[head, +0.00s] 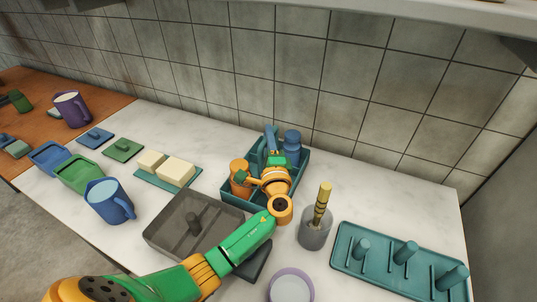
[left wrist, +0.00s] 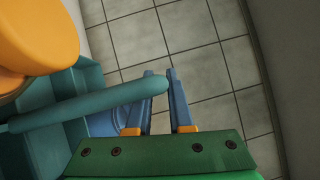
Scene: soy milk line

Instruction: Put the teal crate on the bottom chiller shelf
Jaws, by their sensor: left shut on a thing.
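The teal crate (head: 232,197) stands on the white counter near the tiled wall. It holds an orange bottle (head: 239,172) and a blue bottle (head: 292,139). My left gripper (head: 271,136) reaches over the crate from the front, its blue fingers inside the crate's outline. In the left wrist view the crate's round teal handle bar (left wrist: 95,107) runs to the fingers (left wrist: 165,100), which are shut on it. The orange bottle (left wrist: 45,35) shows close beside it. My arm hides part of the crate. My right gripper and the chiller shelf are not in view.
A grey tray (head: 165,232) lies under my left arm. A clear cup with a brush (head: 315,232) and a teal peg rack (head: 385,262) stand to the right. Mugs (head: 108,200), tofu blocks (head: 175,171) and lids stand left. A shelf edge (head: 400,12) hangs above.

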